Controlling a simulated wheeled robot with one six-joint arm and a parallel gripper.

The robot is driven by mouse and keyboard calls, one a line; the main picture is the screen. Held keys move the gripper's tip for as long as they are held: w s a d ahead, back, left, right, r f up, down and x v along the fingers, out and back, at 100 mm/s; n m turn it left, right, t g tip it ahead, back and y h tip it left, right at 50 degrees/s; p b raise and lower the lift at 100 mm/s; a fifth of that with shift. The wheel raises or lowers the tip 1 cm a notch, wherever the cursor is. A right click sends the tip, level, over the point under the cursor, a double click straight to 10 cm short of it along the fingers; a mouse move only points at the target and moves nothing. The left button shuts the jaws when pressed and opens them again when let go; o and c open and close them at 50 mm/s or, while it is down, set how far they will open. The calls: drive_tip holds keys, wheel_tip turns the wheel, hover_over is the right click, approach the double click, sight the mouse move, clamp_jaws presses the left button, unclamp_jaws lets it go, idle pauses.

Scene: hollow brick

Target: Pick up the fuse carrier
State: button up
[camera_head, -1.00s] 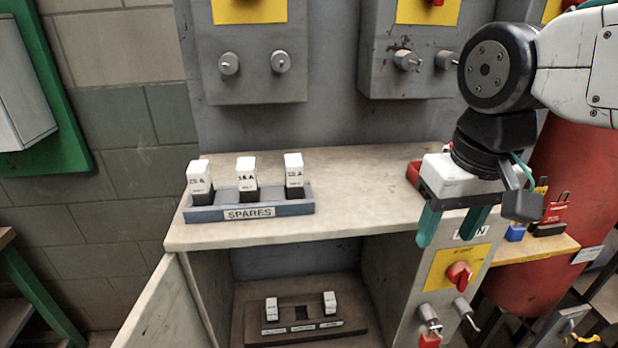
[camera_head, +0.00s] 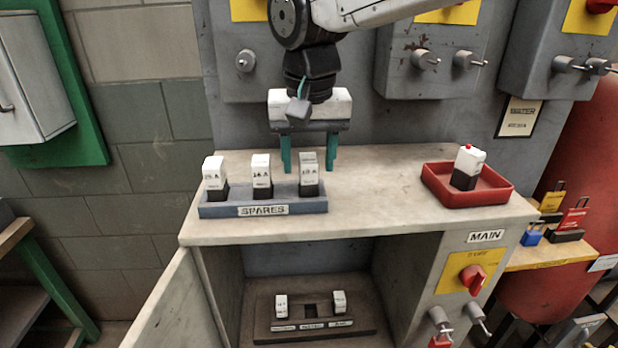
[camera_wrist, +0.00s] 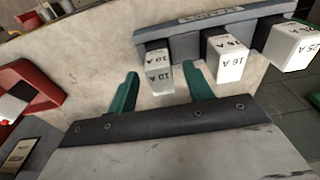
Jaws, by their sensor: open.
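Three white fuse carriers with dark bases stand upright in the blue-grey SPARES rack (camera_head: 220,209) on the worktop. They are a left one (camera_head: 214,172), a middle 16 A one (camera_head: 261,170) and a right one (camera_head: 307,178), which reads 10 A in the wrist view (camera_wrist: 159,75). My gripper (camera_head: 308,168) is open and empty, its teal fingers pointing down at the right carrier. In the wrist view, that carrier appears between the fingertips (camera_wrist: 161,70); contact cannot be told. Another white carrier with a red top (camera_head: 468,164) stands in a red tray (camera_head: 470,196).
Below the worktop (camera_head: 380,190), an open cabinet holds a fuse base (camera_head: 310,328) with two small white carriers (camera_head: 281,305) (camera_head: 339,301) and a dark empty slot between them. Grey boxes (camera_head: 430,85) stand on the back panel. The worktop is clear between rack and tray.

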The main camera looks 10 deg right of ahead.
sight(308, 158)
drive_tip(key=f, duration=0.3)
drive_tip(key=shift+w+f, duration=0.1)
drive_tip(key=shift+w, duration=0.1)
clamp_jaws()
